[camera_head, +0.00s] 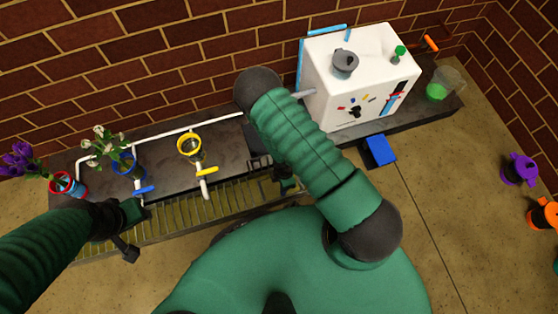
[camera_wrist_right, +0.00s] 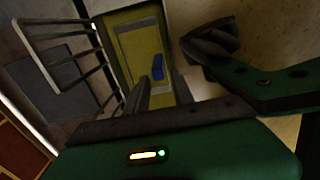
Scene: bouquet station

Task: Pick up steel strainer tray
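A long slatted metal grate (camera_head: 180,212) runs along the front of the dark bench in the head view; it looks like the steel strainer tray. In the right wrist view, light metal bars in a rounded frame (camera_wrist_right: 65,50) show close by at the left; I cannot tell if they belong to it. My left gripper (camera_head: 128,230) is by the grate's left end, its finger opening unclear. My right gripper (camera_head: 288,182) is near the grate's right end, largely hidden by my arm. In the wrist view one dark fingertip (camera_wrist_right: 212,45) shows; the other finger is unclear.
A red vase (camera_head: 68,184), blue vase (camera_head: 127,165) with white flowers and yellow-rimmed vase (camera_head: 190,146) stand on the bench. A white machine (camera_head: 360,75) and green-filled beaker (camera_head: 440,85) stand right. A blue block (camera_head: 379,151) is before the bench. Purple (camera_head: 519,169) and orange (camera_head: 543,213) containers are far right.

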